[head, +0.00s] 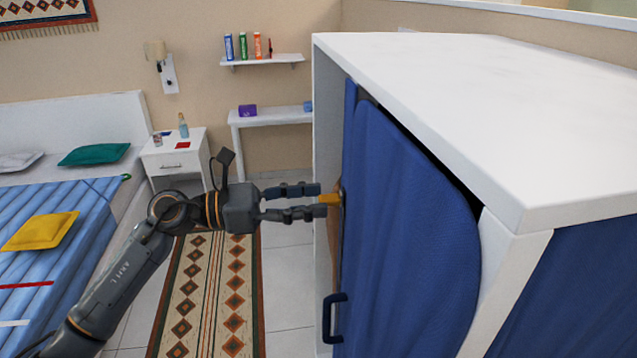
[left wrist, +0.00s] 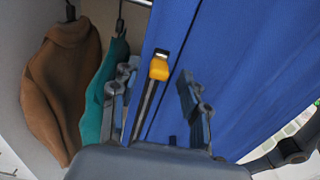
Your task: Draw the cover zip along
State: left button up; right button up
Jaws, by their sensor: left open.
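The blue wardrobe cover (head: 405,200) hangs across the wardrobe's front, and it fills the right of the left wrist view (left wrist: 235,60). A yellow-orange zip pull (head: 331,199) sits near its left edge. In the left wrist view the pull (left wrist: 158,68) is at the top of a dark zip track (left wrist: 146,108). My left gripper (head: 322,202) is open, with its fingers pointing at the cover. In the left wrist view its fingertips (left wrist: 158,84) stand on either side of the pull, with gaps showing.
The white wardrobe (head: 480,90) stands at right, with brown (left wrist: 60,90) and teal (left wrist: 103,90) garments hanging inside. A dark handle (head: 328,318) is low on the cover's left side. A bed (head: 55,205), nightstand (head: 175,155) and patterned rug (head: 205,300) lie left.

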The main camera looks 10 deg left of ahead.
pick_arm(q)
jog(key=shift+p+x, duration=0.3)
jog(key=shift+x, duration=0.6)
pick_arm(e)
jog(key=shift+r, duration=0.55)
jog(key=shift+d, duration=0.1)
pick_arm(q)
grip_shut()
pick_arm(e)
jog(key=shift+d, duration=0.1)
pick_arm(q)
jog(key=shift+f, duration=0.1)
